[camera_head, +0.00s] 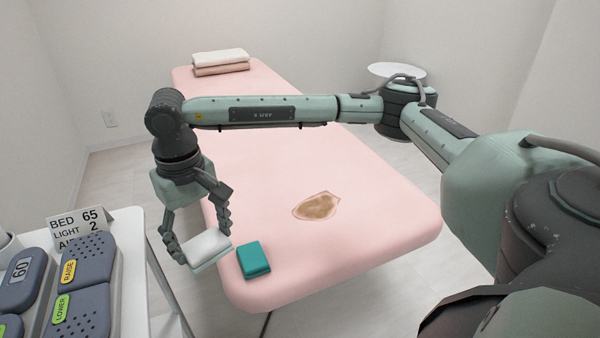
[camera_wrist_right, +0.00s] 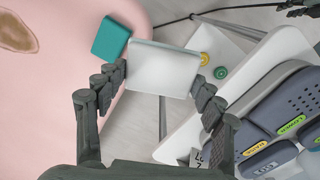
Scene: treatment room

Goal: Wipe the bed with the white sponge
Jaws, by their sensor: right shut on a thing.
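The white sponge (camera_head: 206,246) is held between the fingers of my right gripper (camera_head: 197,238), at the near left edge of the bed. In the right wrist view the sponge (camera_wrist_right: 162,69) sits between the two fingertips (camera_wrist_right: 160,82). The pink bed (camera_head: 375,205) runs from front to back. A brown stain (camera_head: 317,206) lies on its near part, to the right of my right gripper, and shows partly in the right wrist view (camera_wrist_right: 14,32). The sponge is apart from the stain. My left gripper is not in view.
A teal sponge-like block (camera_head: 254,260) lies on the bed just right of the white sponge. Folded towels (camera_head: 221,62) lie at the far end. A white cart (camera_head: 138,296) with control pads (camera_head: 85,262) and a sign (camera_head: 80,228) stands left. A round stool (camera_head: 397,70) stands behind.

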